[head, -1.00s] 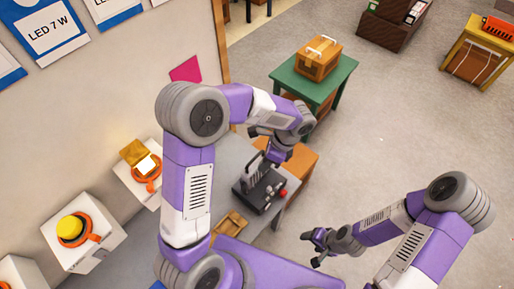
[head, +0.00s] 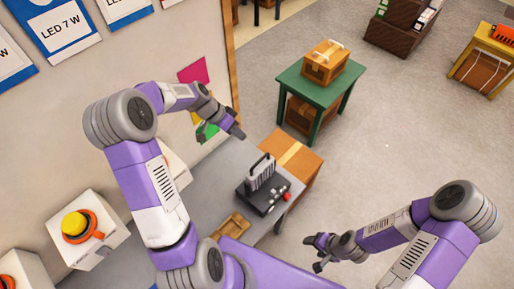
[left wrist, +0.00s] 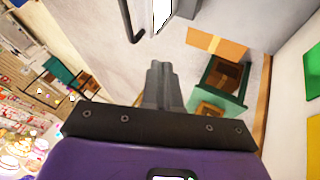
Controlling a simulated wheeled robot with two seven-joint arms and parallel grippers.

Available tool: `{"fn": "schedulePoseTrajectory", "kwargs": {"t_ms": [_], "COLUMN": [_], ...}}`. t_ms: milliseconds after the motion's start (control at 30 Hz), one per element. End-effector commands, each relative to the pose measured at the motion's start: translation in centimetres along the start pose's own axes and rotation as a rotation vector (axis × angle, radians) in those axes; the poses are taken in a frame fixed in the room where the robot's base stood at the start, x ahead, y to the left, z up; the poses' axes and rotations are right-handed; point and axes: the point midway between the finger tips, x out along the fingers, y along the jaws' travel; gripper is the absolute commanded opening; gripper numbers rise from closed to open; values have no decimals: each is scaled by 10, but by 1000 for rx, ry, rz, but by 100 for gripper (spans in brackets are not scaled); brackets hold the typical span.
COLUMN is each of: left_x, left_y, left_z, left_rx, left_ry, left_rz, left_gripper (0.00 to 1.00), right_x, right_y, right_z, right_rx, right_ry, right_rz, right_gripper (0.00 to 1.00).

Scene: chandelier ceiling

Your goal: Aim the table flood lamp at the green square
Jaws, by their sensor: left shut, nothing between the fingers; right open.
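The table flood lamp (head: 262,178) stands on the grey bench in the head view. It has a pale ribbed head, a black handle and a dark base with a red knob. In the left wrist view, its bright face and handle (left wrist: 133,25) show at the top edge. The green square (head: 209,131) is on the wall, partly covered by my left arm; it also shows in the left wrist view (left wrist: 312,72). My left gripper (head: 240,134) is shut and empty, above and apart from the lamp. My right gripper (head: 316,253) is open and empty, right of the bench.
A magenta square (head: 193,71) and a mostly hidden yellow square (head: 196,117) are on the wall near the green one. A white box with a yellow button (head: 75,223) stands at left. A green table (head: 290,78) carries a wooden box. Open floor lies to the right.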

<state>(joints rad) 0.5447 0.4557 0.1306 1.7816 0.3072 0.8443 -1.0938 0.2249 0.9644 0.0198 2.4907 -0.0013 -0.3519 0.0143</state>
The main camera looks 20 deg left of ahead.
Motion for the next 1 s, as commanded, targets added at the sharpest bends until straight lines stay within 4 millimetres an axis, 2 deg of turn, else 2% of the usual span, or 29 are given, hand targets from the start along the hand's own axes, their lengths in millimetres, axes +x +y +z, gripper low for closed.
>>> {"fn": "schedulePoseTrajectory", "kwargs": {"t_ms": [100, 267, 400, 533, 1000], "left_x": [28, 61, 69, 76, 80], "left_y": [2, 2, 22, 31, 35], "left_z": [0, 1, 1, 2, 2], "left_rx": [2, 0, 3, 2, 4], "left_ry": [-5, -5, -4, -3, -3], "left_rz": [6, 5, 3, 3, -1], "left_gripper": [0, 0, 0, 0, 0], "right_x": [-4, -7, -13, -15, -14], "right_y": [-1, -3, -5, -6, -5], "right_z": [0, 0, 0, 1, 1], "right_rx": [0, 0, 0, 0, 0], "right_ry": [0, 0, 0, 0, 0], "right_rz": [0, 0, 0, 0, 0], "right_gripper": [63, 63, 63, 63, 63]}}
